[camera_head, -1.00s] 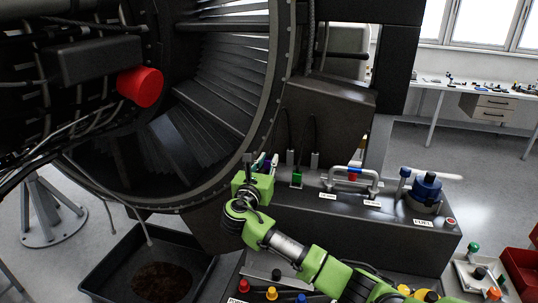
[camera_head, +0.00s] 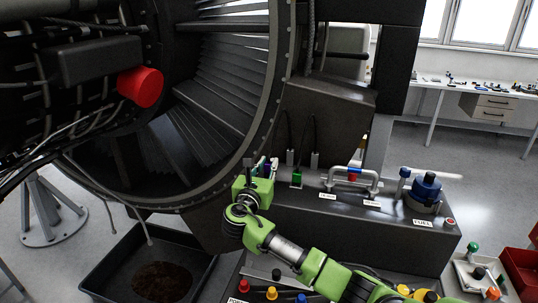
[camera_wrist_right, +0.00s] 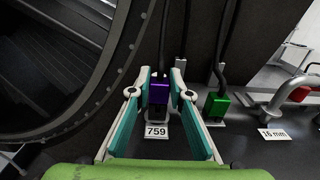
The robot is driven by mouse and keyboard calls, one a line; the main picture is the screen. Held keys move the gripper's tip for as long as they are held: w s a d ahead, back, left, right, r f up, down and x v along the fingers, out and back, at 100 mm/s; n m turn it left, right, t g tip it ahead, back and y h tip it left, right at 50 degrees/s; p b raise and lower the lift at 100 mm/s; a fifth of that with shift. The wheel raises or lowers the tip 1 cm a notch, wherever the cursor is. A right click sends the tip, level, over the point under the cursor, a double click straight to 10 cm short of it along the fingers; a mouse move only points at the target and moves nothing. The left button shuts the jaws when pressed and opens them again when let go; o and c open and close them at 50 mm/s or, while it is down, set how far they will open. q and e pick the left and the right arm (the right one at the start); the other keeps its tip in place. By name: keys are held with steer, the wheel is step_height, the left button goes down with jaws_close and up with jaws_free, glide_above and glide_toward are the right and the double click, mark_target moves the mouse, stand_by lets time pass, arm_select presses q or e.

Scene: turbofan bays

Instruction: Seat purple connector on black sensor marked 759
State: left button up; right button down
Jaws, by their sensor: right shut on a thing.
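The purple connector (camera_wrist_right: 159,90) is between the teal-padded fingers of my right gripper (camera_wrist_right: 164,86), which is shut on it. A dark cable runs up from the connector. The black sensor (camera_wrist_right: 157,113) shows right below the connector, behind the white label 759 (camera_wrist_right: 156,131). The two look lined up, but I cannot tell whether the connector is fully down on the sensor. In the head view my right gripper (camera_head: 265,167) is at the left end of the dark bench, with a little purple (camera_head: 267,168) showing between its fingers. My left gripper is not in view.
A green connector (camera_wrist_right: 217,103) on its own cable stands just right of the gripper. Further right are a pipe handle (camera_head: 352,178) and a blue-topped fuel unit (camera_head: 427,187). The large engine ring (camera_head: 262,100) rises close on the left.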

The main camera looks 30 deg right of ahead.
steer(key=c, duration=1.8)
jaws_free()
steer(key=shift+o, duration=0.5)
steer(key=o, duration=0.3)
steer(key=shift+r+p, duration=1.2)
steer(key=shift+r, duration=2.3)
